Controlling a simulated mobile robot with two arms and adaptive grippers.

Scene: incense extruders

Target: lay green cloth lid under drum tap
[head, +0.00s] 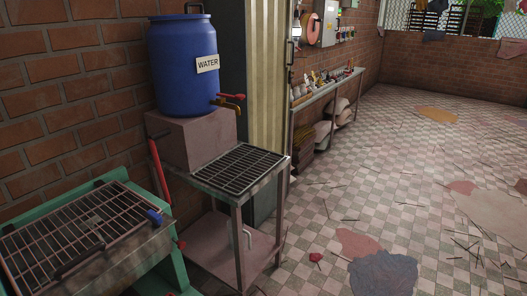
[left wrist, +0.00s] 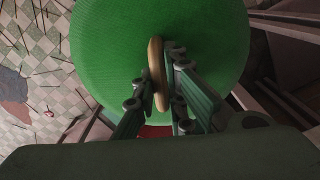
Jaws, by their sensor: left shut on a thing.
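The green cloth lid (left wrist: 110,50) is a large round disc in the left wrist view, with a tan handle (left wrist: 157,75) standing at its middle. My left gripper (left wrist: 163,92) is shut on this handle. In the head view neither the lid nor either gripper shows. The blue drum (head: 182,65), labelled WATER, stands on a block at the wall. Its tap (head: 229,101), with a red lever, points right, above a metal stand with a dark grate (head: 238,167). The grate is bare. My right gripper is out of view.
A green-framed machine with a wire grid (head: 75,235) stands at the lower left, beside the stand. A red bar (head: 159,172) rises between them. Sticks and cloth pieces (head: 382,272) lie on the tiled floor at the right.

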